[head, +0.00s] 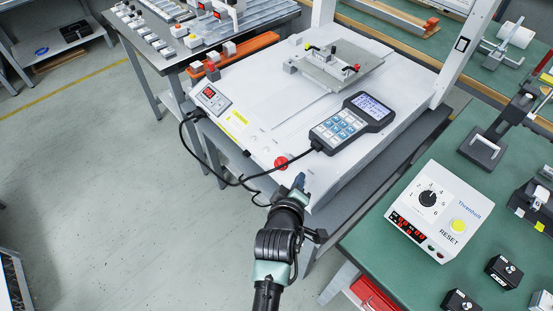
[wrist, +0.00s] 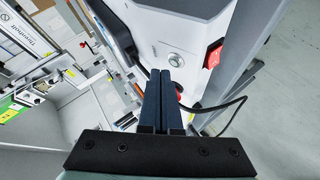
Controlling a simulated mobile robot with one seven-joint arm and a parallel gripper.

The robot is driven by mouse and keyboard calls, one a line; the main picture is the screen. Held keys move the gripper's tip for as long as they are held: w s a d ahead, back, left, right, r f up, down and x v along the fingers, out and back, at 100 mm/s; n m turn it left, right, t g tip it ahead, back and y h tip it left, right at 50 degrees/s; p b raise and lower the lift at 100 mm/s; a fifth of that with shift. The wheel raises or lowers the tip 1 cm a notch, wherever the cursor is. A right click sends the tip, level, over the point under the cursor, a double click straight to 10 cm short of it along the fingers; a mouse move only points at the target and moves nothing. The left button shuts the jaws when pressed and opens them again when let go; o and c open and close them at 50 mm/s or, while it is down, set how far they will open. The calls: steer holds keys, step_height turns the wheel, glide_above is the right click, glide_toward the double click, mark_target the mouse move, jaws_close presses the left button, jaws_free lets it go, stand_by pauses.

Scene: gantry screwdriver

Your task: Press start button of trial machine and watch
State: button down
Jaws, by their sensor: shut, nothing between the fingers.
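The white trial machine (head: 262,120) stands in the middle of the head view. A red mushroom button (head: 281,162) sits on its front edge. A small panel with a red display (head: 211,98) is on its left corner. My gripper (head: 301,180) is by the machine's front right corner, right of the red button. In the wrist view its two dark fingers (wrist: 164,76) are shut and empty. A round silver button (wrist: 176,60) on a white face shows just beyond the fingertips. The fingers partly hide a red round part (wrist: 179,88). I cannot tell which button is start.
A grey handheld pendant (head: 352,120) with blue keys lies on the machine, its black cable (head: 205,155) looping off the front. A red rocker switch (wrist: 213,55) is right of the silver button. A RESET box (head: 440,210) stands on the green bench at right.

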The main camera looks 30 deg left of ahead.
steer(key=r+p, duration=0.1)
steer(key=p, duration=0.1)
steer(key=s+r+p, duration=0.1)
steer(key=r, duration=0.1)
steer(key=s+r+p, duration=0.1)
steer(key=r+p, duration=0.1)
steer(key=shift+a+r+p, duration=0.25)
steer(key=shift+a+p, duration=0.1)
steer(key=shift+a, duration=0.05)
steer(key=w+d+r+m+t+p, duration=0.2)
steer(key=d+r+m, duration=0.1)
steer(key=r, duration=1.1)
steer(key=w+d+r+m+t+p, duration=0.2)
steer(key=r+t, duration=0.1)
steer(key=r, duration=1.1)
steer(key=w+d+r+m+t+p, duration=0.2)
steer(key=d+r+m, duration=0.1)
steer(key=r, duration=1.1)
steer(key=s+d+r+m+t+h+p, duration=0.1)
steer(key=s+r, duration=0.4)
steer(key=r, duration=0.5)
steer(key=s+d+r+m+t+p, duration=0.2)
steer(key=s+r, duration=0.4)
steer(key=r, duration=0.5)
steer(key=s+d+r+m+t+h+p, duration=0.1)
steer(key=s+d+r+m+t, duration=0.2)
steer(key=r, duration=0.8)
steer(key=shift+s+d+m+t+h+p, duration=0.35)
steer(key=shift+s+d+t, duration=0.65)
steer(key=shift+s, duration=0.25)
